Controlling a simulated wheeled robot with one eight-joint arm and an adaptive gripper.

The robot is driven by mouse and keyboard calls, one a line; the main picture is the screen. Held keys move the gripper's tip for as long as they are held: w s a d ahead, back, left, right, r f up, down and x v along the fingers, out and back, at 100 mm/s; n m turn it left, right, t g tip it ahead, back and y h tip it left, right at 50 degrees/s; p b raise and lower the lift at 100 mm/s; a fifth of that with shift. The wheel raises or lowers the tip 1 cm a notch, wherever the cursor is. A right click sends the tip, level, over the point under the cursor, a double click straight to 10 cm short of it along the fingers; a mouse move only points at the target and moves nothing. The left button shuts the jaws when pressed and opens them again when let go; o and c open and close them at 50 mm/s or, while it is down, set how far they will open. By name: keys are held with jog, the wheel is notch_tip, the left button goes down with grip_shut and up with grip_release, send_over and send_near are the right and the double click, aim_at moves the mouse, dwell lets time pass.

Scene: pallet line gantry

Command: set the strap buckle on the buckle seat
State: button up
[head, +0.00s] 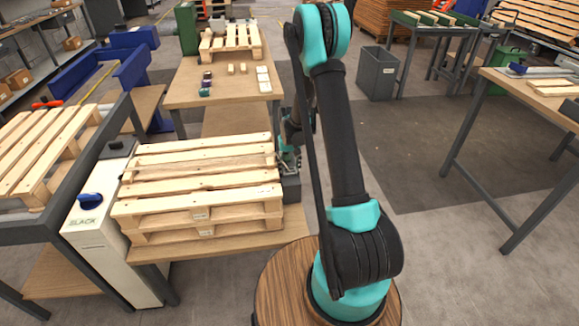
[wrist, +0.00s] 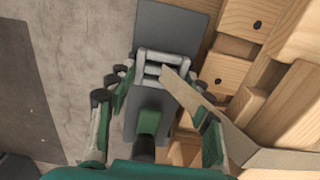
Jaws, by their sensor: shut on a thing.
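The strap buckle (wrist: 150,83), a grey metal frame with crossbars, is between the fingers of my gripper (wrist: 158,80) in the wrist view. The gripper is shut on it. A tan strap (wrist: 185,96) runs from the buckle to the lower right. A dark grey plate (wrist: 172,28), seemingly the buckle seat, shows behind the buckle beside the pallet wood. I cannot tell whether the buckle touches it. In the head view my gripper (head: 288,158) is at the right side of the pallet stack (head: 200,190), partly hidden by my arm. The buckle cannot be made out there.
A white box with a blue knob, marked SLACK (head: 95,225), stands left of the stack. A wooden table (head: 215,90) with small parts is behind it. Another bench (head: 530,95) is at right. Open floor (head: 430,150) lies right of my arm.

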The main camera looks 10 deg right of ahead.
aim_at(290, 169)
jog(key=shift+s+f, duration=0.1)
jog(key=shift+f, duration=0.05)
jog(key=o, duration=0.9)
jog(key=shift+f, duration=0.1)
notch_tip(290, 169, up, 13)
jog(key=s+d+r+t, duration=0.1)
jog(key=s+r, duration=0.2)
jog(key=s, duration=0.4)
jog(key=s+d+r+t, duration=0.1)
jog(key=s+d+r, duration=0.1)
jog(key=s+r, duration=0.35)
jog(key=s+f, duration=0.1)
jog(key=s, duration=0.5)
jog(key=s+f+t, duration=0.1)
jog(key=s, duration=0.5)
jog(key=s+d+f+t, duration=0.1)
jog(key=s, duration=0.4)
jog(key=shift+s+f, duration=0.25)
jog(key=shift+s, duration=0.15)
